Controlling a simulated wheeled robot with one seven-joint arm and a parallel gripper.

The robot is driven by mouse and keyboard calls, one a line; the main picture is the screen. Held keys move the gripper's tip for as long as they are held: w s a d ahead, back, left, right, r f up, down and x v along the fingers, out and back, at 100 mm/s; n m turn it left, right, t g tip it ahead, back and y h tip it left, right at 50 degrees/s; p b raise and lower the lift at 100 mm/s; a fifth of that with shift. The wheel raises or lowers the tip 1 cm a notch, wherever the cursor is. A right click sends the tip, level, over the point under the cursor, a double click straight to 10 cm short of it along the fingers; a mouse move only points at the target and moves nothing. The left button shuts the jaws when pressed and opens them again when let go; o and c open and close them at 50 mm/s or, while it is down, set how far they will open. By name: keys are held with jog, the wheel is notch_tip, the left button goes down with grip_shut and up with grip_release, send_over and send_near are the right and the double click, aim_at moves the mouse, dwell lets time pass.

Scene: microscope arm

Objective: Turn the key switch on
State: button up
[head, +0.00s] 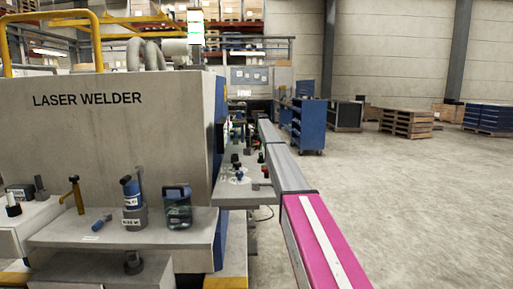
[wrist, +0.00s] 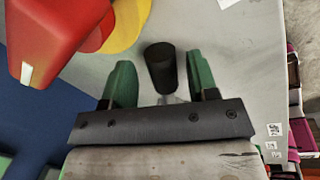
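In the wrist view my gripper (wrist: 162,75) is open, with its two green fingers apart. A dark upright cylinder (wrist: 160,66) shows between the fingers, with a gap on each side. I cannot tell whether it is the key switch, and no key or marking shows on it. In the head view a small grey control panel (head: 227,190) beside the laser welder (head: 140,130) carries several small black and red knobs. My arm reaches away past this panel, and the gripper cannot be made out there.
A red block-like part (wrist: 55,40) and a yellow disc (wrist: 128,20) are close to the left finger in the wrist view.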

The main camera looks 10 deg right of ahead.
notch_tip(320, 180, up, 10)
jog(key=s+d, duration=0.1)
jog(key=shift+d+r, duration=0.25)
jog(key=shift+d, duration=0.15)
jog(key=shift+s, duration=0.1)
dwell(0.4)
